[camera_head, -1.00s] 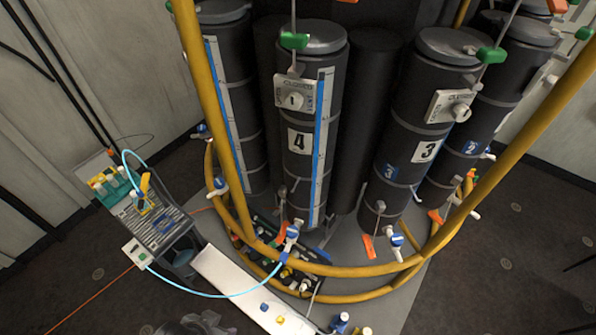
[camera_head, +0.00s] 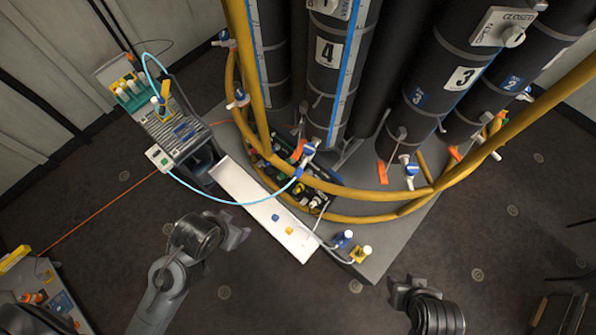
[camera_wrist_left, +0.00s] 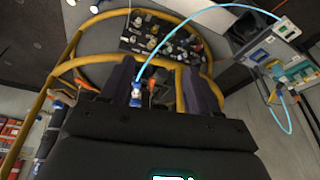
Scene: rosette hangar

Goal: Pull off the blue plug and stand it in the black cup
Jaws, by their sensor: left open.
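A blue-and-white plug (camera_head: 308,150) sits at the end of the light-blue hose, by the yellow rail in front of cylinder 4. Another blue plug (camera_head: 342,238) stands at the platform's front edge; I cannot tell which one the task names. A dark cup-like holder (camera_head: 199,168) is at the near end of the grey cart, partly hidden. My left gripper (camera_head: 240,234) is open and empty, near the white tray. My right gripper (camera_head: 396,290) is at lower right, its fingers unclear.
The yellow rail (camera_head: 360,188) curves around the dark cylinders. The light-blue hose (camera_head: 215,200) loops from the grey cart (camera_head: 180,140). Small blue and yellow pieces lie on the white tray (camera_head: 245,192). A yellow plug (camera_head: 361,254) stands nearby. Open floor lies in front.

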